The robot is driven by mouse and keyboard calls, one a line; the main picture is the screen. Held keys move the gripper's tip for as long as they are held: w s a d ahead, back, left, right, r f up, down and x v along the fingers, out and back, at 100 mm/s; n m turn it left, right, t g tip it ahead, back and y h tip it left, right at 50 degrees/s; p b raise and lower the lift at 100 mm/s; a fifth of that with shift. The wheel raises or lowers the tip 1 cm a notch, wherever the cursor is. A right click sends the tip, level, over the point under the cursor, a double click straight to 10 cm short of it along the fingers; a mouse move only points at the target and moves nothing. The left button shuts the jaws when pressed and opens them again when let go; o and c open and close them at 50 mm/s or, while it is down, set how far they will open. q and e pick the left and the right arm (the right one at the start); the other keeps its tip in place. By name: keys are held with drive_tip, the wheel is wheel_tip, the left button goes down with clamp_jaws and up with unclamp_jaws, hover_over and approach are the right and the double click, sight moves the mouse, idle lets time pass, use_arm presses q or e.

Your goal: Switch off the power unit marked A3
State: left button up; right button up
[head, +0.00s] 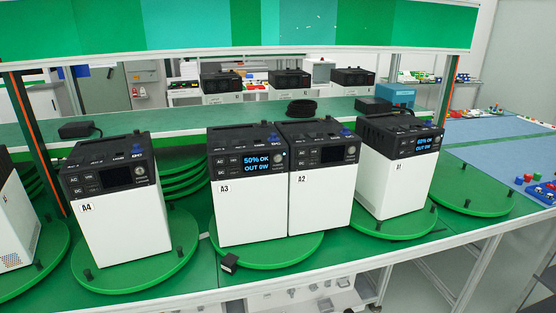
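The power unit marked A3 (250,212) stands upright in the middle of the head view, a white box with a black top section. Its screen (257,163) is lit and reads "50% OK, OUT 0W". Small AC and DC buttons sit left of the screen, and a round control (277,171) shows at its right. The unit marked A2 (318,205) stands tight against its right side; I cannot tell if they touch. A2's screen (332,154) is dark. Neither of my grippers is in view.
Unit A4 (122,220), screen dark, stands left on a green turntable (140,278). Another unit (396,185), screen lit, stands right. A small black block (229,263) sits at the front-left edge of A3's turntable (275,256). A green-panelled overhead beam (250,25) crosses above.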

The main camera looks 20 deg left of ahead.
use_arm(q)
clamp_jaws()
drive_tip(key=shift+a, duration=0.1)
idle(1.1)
